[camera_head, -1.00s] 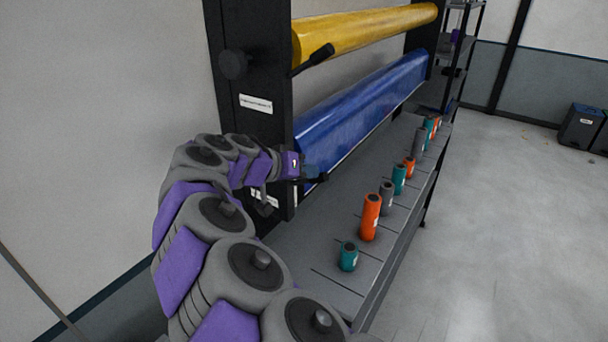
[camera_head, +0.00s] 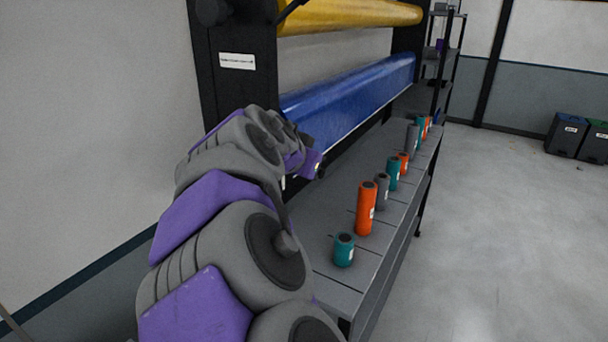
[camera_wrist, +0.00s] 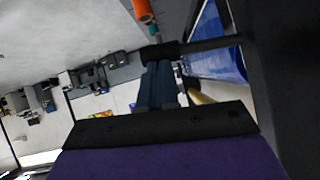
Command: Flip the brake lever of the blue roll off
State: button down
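The blue roll (camera_head: 350,98) hangs in the black rack below the yellow roll, and part of it shows in the wrist view (camera_wrist: 215,45). Its brake lever (camera_wrist: 205,44) shows in the wrist view as a dark rod with a thicker black handle, reaching left from the black post. My gripper (camera_wrist: 160,66) has its blue-grey fingers close together, pointing up at the handle. The tips meet or overlap the handle in the picture; I cannot tell if they touch it. In the head view my arm covers the fingers and most of the lever.
The rack's black post (camera_head: 232,95) stands close beside my arm. A grey shelf (camera_head: 375,235) below the roll carries several small tubes, including an orange one (camera_head: 366,208) and a teal one (camera_head: 344,250). The yellow roll (camera_head: 350,14) is above. Open floor lies right.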

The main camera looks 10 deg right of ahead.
notch_tip(320, 180, down, 6)
jog(key=m+t+y+b, duration=0.1)
jog(key=b, duration=0.2)
jog(key=m+t+y+b, duration=0.1)
jog(key=b, duration=0.2)
jog(key=shift+r+m, duration=0.25)
jog(key=shift+m, duration=0.05)
jog(key=shift+f, duration=0.1)
